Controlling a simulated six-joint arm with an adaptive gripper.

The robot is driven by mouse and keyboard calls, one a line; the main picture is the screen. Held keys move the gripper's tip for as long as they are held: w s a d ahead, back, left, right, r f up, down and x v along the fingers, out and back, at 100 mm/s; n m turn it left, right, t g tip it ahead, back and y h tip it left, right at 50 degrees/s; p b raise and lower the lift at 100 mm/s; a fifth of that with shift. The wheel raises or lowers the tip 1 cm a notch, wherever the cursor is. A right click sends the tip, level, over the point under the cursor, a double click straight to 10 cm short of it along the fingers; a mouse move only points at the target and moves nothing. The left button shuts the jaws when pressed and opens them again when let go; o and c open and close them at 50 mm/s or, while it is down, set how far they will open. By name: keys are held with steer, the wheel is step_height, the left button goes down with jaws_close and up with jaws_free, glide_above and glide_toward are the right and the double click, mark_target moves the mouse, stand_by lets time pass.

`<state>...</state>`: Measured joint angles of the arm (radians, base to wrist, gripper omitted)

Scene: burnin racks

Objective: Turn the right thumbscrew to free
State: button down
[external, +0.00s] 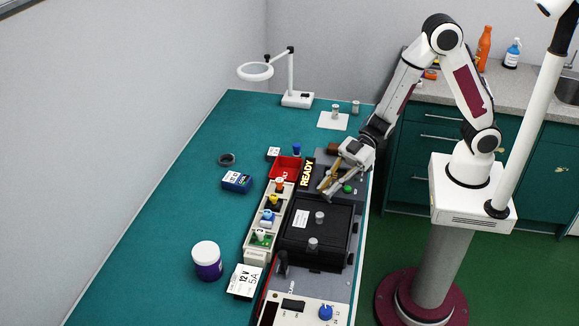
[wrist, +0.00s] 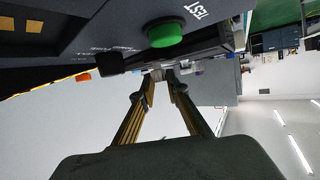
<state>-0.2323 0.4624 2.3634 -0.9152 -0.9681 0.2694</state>
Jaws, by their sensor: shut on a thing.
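My gripper (external: 325,190) is low over the dark panel by the green button (external: 347,188). In the wrist view, its fingertips (wrist: 164,76) close on a small pale grey piece (wrist: 158,74), mostly hidden, below a black bar (wrist: 190,57). I cannot tell whether this piece is a thumbscrew. The green button also shows in the wrist view (wrist: 165,34), beside the word TEST. Two grey knobs stand on the black box: one farther (external: 320,216) and one nearer (external: 313,243). Which one is the right thumbscrew is unclear.
Two small cylinders (external: 335,109) stand at the back. The bench's left side is mostly clear.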

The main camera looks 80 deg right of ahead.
steer(key=shift+w+d+n+g+y, duration=0.15)
steer(key=shift+n+g+y, duration=0.35)
steer(key=shift+n+g, duration=0.55)
steer(key=shift+w+n+g+y, duration=0.2)
steer(key=shift+n+g+y, duration=0.2)
steer(key=shift+n+g, duration=1.2)
steer(key=shift+w+n+g, duration=0.2)
steer(key=shift+n+g, duration=1.45)
steer(key=shift+g, duration=0.8)
steer(key=c, duration=2)
jaws_free()
steer(key=shift+o, duration=0.2)
steer(key=shift+v, duration=5.95)
